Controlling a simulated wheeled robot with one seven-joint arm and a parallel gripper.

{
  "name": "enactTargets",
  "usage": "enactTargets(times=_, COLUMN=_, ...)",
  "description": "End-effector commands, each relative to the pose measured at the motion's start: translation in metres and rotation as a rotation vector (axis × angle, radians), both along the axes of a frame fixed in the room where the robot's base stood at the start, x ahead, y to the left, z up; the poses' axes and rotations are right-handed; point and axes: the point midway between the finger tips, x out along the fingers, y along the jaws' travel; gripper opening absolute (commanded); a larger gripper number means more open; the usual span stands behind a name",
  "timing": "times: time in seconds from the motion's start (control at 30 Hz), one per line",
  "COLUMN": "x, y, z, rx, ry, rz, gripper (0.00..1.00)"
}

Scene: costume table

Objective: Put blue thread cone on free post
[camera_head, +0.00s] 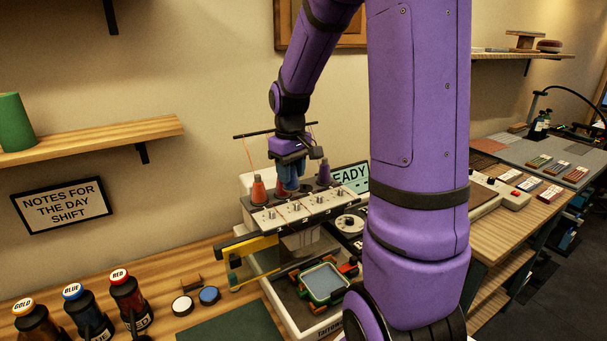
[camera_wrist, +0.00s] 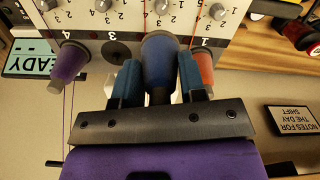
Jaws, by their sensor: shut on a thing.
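The blue thread cone (camera_wrist: 160,60) is between the two blue fingers of my gripper (camera_wrist: 158,78), which is shut on it. In the head view my gripper (camera_head: 289,172) is over the back of the embroidery machine's top (camera_head: 300,212), between an orange cone (camera_head: 258,191) and a purple cone (camera_head: 323,174). The wrist view shows the orange cone (camera_wrist: 203,68) close beside one finger and the purple cone (camera_wrist: 70,62) farther left. A dark round base (camera_wrist: 115,51) without a cone lies between purple and blue. I cannot tell whether the blue cone touches a post.
A thin thread bar (camera_head: 268,133) stands behind the cones, with threads hanging. A "READY" sign (camera_head: 350,178) is just right of the cones. Gold, blue and red bottles (camera_head: 128,297) stand at the front left. A shelf (camera_head: 95,140) is on the wall.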

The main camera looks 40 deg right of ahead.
Motion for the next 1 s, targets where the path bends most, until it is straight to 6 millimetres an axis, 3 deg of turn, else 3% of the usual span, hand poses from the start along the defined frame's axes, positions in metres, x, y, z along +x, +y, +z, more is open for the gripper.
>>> enactTargets(times=0.1, x=0.011, y=-0.026, z=-0.003, rx=0.0, ry=0.001, rz=-0.004, gripper=0.15)
enactTargets(times=0.3, x=0.024, y=-0.058, z=-0.006, rx=0.0, ry=0.0, rz=-0.002, gripper=0.15)
enactTargets(times=0.63, x=0.034, y=-0.08, z=-0.008, rx=0.0, ry=0.0, rz=-0.002, gripper=0.15)
enactTargets(times=0.83, x=0.033, y=-0.079, z=-0.039, rx=0.001, ry=0.003, rz=0.001, gripper=0.15)
enactTargets(times=1.0, x=0.033, y=-0.079, z=-0.043, rx=-0.001, ry=0.0, rz=0.0, gripper=0.15)
